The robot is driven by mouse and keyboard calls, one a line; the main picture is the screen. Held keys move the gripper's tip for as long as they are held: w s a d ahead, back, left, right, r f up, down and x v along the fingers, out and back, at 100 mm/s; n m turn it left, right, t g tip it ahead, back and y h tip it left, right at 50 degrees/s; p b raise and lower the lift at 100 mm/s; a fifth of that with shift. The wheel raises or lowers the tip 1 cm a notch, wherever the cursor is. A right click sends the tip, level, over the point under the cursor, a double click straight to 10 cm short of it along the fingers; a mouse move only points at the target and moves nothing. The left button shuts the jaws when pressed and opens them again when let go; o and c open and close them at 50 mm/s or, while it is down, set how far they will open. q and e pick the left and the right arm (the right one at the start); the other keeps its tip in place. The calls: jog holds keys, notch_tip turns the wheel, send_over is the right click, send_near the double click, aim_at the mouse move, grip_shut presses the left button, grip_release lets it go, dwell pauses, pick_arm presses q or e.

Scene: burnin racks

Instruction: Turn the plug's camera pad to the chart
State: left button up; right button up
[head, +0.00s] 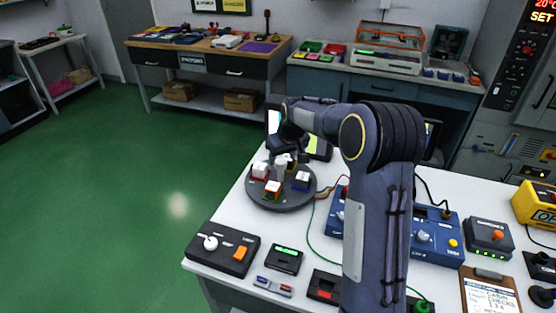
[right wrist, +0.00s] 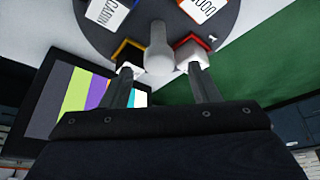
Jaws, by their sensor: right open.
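A round dark turntable (head: 266,200) stands on the white bench, with several white-topped blocks on coloured bases and a pale grey central post (head: 280,168). It fills the top of the right wrist view (right wrist: 222,22). Contact is unclear. The colour-bar chart on a screen (right wrist: 75,100) shows left; in the head view the screen (head: 319,147) is partly hidden by my arm.
A black control box (head: 222,248), a small green-display box (head: 284,259) and a red-button box (head: 324,287) sit in front of the turntable. Blue units (head: 436,236), a clipboard (head: 490,291) and cables lie right. My right arm hides the bench middle.

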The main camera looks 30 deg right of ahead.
aim_at(281, 172)
jog(key=shift+x, duration=1.4)
grip_shut()
